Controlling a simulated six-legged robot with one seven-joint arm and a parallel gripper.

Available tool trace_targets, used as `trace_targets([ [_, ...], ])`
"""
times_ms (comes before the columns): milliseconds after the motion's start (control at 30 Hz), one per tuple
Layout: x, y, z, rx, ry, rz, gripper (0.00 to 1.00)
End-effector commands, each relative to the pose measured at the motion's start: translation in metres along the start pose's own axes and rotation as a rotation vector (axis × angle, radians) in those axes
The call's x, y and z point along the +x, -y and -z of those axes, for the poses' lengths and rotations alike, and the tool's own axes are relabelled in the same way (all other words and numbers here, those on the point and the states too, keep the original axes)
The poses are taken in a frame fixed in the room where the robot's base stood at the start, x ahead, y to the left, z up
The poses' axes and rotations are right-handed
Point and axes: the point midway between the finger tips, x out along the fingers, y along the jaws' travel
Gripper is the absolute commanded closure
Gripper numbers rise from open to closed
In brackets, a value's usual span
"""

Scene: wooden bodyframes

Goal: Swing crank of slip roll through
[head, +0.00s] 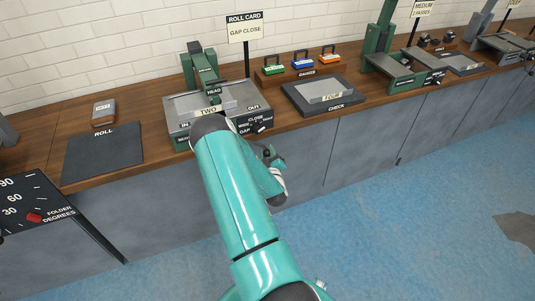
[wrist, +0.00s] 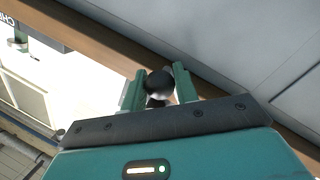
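The slip roll (head: 213,101) stands on the bench with IN, OUT, TWO and HEAD labels. A small dark lever (head: 258,127) sits by its CLOSE and GAP labels. My gripper (head: 267,153) is at its front, low and right, partly hidden by my teal arm. In the wrist view, the two green fingers (wrist: 160,84) stand on either side of a round black knob (wrist: 160,82), with no clear gap to it; it looks like the crank's handle. The crank arm is mostly hidden.
A dark ROLL mat (head: 104,150) lies to the left and a CHECK plate (head: 322,96) to the right. The ROLL CARD sign (head: 245,27) stands behind. Grey cabinet fronts (head: 300,155) drop below the bench edge; the blue floor is clear.

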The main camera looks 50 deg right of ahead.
Motion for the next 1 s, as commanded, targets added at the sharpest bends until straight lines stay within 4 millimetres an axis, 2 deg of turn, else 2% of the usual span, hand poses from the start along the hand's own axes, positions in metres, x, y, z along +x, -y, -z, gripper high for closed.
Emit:
trace_targets([
  [467,-0.002,0.006,-0.002,0.031,0.007,0.005,1.0],
  [667,-0.004,0.018,-0.004,0.09,0.019,0.014,1.0],
  [1000,-0.01,0.048,-0.005,0.246,0.049,0.038,1.0],
])
